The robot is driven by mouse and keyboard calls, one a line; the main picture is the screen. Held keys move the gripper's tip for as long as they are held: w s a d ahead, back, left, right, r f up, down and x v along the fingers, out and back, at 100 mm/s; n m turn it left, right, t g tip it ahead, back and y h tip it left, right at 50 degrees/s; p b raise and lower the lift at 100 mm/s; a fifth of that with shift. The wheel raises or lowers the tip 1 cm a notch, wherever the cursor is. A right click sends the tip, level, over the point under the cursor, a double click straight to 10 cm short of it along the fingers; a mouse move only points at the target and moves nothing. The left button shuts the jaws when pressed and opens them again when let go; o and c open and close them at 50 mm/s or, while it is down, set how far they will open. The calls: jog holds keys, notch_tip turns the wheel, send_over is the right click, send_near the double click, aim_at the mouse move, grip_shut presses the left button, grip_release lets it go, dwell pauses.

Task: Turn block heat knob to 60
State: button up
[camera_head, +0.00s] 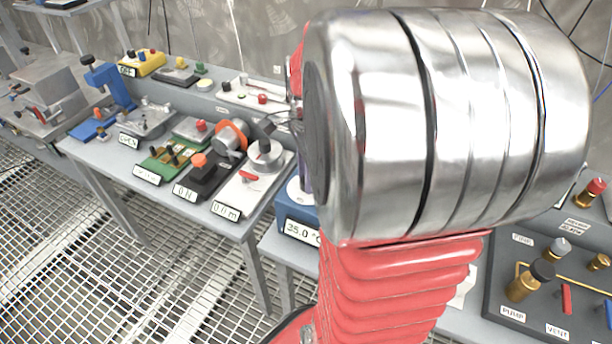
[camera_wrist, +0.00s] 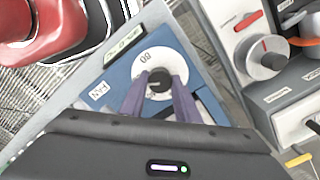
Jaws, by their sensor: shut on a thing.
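The block heat knob (camera_wrist: 159,81) is a dark round knob in the middle of a white dial (camera_wrist: 168,59) in the wrist view. The dial sits on a blue unit (camera_wrist: 183,50) and bears a marking that looks like 60, upside down in the picture, above the knob. My gripper (camera_wrist: 160,83) has one finger on each side of the knob and is shut on it. The knob's pointer mark cannot be made out.
A FAN label (camera_wrist: 99,92) is on the same blue unit. In the head view, a valve panel (camera_head: 543,282) is at right and benches with devices stand at left.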

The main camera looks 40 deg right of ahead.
jog(key=o, duration=1.1)
jog(key=shift+s, duration=0.1)
jog(key=shift+c, duration=0.2)
jog(key=shift+r, duration=0.1)
notch_tip(320, 180, up, 14)
jog(key=shift+f, duration=0.25)
